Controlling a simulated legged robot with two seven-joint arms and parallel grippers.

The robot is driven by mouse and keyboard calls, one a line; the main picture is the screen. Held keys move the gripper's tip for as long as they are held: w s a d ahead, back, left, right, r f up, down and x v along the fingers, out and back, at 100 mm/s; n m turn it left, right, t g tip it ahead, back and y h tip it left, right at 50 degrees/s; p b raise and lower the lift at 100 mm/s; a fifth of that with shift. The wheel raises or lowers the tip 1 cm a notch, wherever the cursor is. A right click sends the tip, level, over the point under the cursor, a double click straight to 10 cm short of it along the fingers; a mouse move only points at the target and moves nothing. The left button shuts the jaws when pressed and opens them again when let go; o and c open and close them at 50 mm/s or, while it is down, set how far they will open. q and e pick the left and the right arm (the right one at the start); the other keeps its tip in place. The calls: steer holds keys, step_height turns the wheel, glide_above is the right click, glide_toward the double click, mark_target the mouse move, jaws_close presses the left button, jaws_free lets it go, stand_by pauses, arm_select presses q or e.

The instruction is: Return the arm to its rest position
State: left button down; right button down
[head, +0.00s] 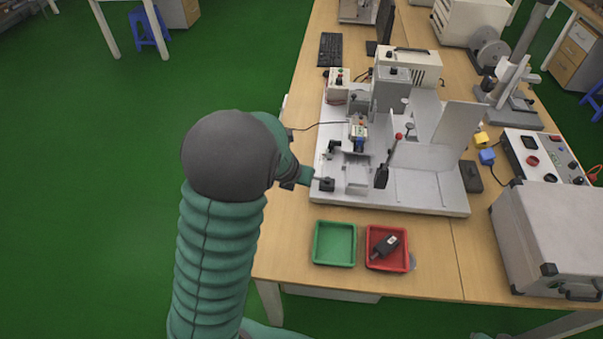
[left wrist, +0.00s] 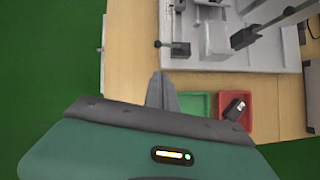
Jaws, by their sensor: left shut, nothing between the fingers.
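My left arm (head: 222,240) comes up from the bottom left in the head view, with a dark rounded joint and a teal forearm angled toward the table. My left gripper (left wrist: 162,92) shows in the left wrist view as two grey fingers together, shut and empty. It is over the table's left part, in front of the test fixture (left wrist: 210,82) and left of the green tray. In the head view the fingers are largely hidden by my own arm. My right gripper is not in view.
A green tray (head: 315,243) is empty. A red tray (head: 372,262) holds a black device (head: 385,246). The grey fixture (head: 440,205) stands behind them. A silver case (head: 555,235) and a control box (head: 560,150) are at right. Open floor lies left.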

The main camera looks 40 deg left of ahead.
arm_select(q)
steer(key=s+d+n+g+h, duration=0.1)
steer(key=s+d+n, duration=0.7)
steer(key=n, duration=0.8)
steer(key=s+d+n+g, duration=0.2)
steer(key=s+d+n, duration=0.6)
steer(key=n, duration=0.8)
steer(key=shift+s+d+n+g+h, duration=0.2)
steer(key=shift+d+n+g+h, duration=0.1)
steer(key=shift+d+h, duration=0.15)
